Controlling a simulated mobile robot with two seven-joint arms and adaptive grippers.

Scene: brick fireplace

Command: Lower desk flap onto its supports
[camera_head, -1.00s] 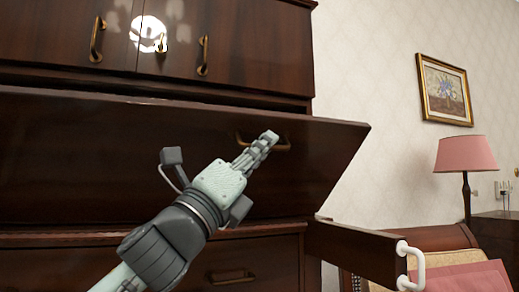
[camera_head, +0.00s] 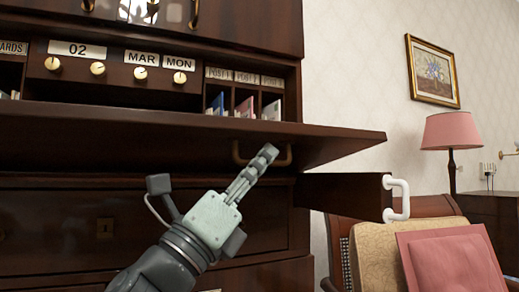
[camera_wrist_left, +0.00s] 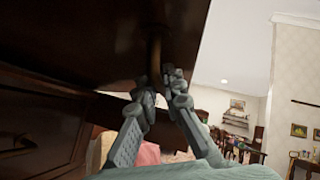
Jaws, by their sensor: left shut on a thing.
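The desk flap (camera_head: 130,140) is dark wood, nearly level but still tilted, its front edge raised and its underside facing me in the head view. Its brass handle (camera_head: 236,153) also shows in the wrist view (camera_wrist_left: 154,50). My left gripper (camera_head: 266,154) is shut on this handle; in the wrist view its fingers (camera_wrist_left: 158,82) close around it. A pulled-out wooden support (camera_head: 340,192) with a white handle (camera_head: 398,198) sticks out below the flap's right end. A gap shows between flap and support. I cannot make out a left support. My right gripper is out of view.
Behind the flap are date cards with brass knobs (camera_head: 98,68) and letter slots (camera_head: 244,97). Drawers (camera_head: 60,220) lie below. A chair with a pink cushion (camera_head: 455,262) stands close to the support at right, with a pink lamp (camera_head: 458,131) beyond.

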